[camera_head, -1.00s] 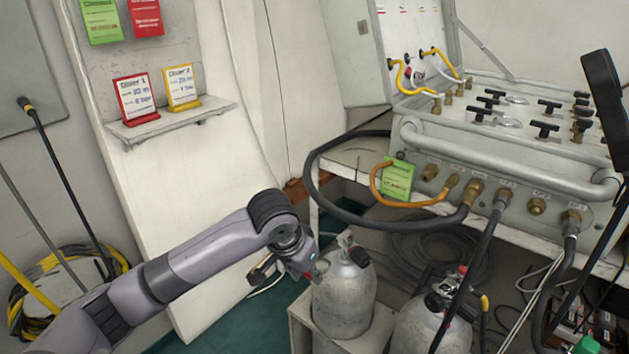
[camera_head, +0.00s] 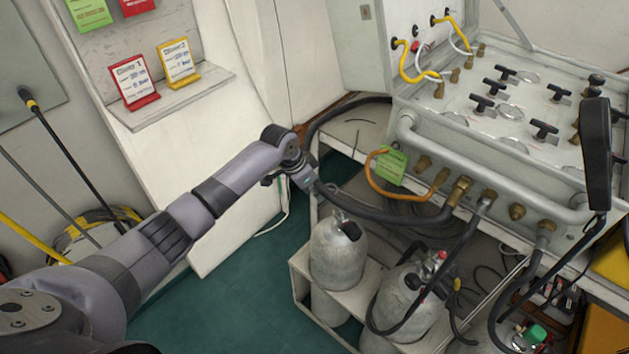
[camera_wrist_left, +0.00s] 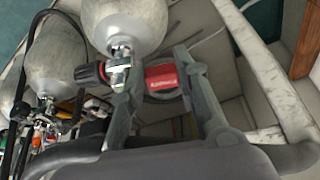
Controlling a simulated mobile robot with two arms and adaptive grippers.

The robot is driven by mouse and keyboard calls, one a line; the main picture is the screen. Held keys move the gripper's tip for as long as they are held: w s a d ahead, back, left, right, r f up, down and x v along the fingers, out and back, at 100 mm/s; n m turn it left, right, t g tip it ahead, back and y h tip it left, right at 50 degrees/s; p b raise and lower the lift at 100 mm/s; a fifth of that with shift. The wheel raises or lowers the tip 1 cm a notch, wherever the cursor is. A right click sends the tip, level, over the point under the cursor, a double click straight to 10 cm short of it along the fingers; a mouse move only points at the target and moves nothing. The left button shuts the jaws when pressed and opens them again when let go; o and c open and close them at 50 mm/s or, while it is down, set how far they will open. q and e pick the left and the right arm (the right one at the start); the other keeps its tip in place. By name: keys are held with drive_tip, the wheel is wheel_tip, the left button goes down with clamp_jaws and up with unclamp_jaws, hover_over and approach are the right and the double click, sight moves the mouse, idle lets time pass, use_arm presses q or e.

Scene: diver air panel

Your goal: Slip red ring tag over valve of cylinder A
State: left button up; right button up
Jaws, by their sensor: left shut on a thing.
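My left gripper (camera_head: 312,186) is above the left grey cylinder (camera_head: 338,258), near its valve (camera_head: 349,229). The left wrist view shows the fingers (camera_wrist_left: 157,72) shut on the red ring tag (camera_wrist_left: 162,76), which has white lettering. A valve with a black and red knob (camera_wrist_left: 90,73) and metal body shows just left of the tag in that view, below a grey cylinder (camera_wrist_left: 125,22). I cannot tell whether the ring is around any part of the valve. In the head view the tag is hidden. My right gripper is not in view.
A second cylinder (camera_head: 408,300) stands to the right with a hose. The air panel (camera_head: 480,165) is above, with a thick black hose (camera_head: 385,213) and a green tag (camera_head: 391,166) on an orange loop close by. A shelf (camera_head: 172,96) holds red and yellow cards.

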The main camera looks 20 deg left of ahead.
use_arm(q)
drive_tip(key=s+d+p, duration=0.2)
drive_tip(key=s+d, duration=0.2)
drive_tip(key=shift+d, duration=0.3)
idle(0.3)
drive_tip(key=shift+s+d+p, duration=0.2)
drive_tip(key=shift+p, duration=0.25)
drive_tip(key=shift+f, duration=0.3)
drive_tip(key=shift+f, duration=0.45)
idle(0.5)
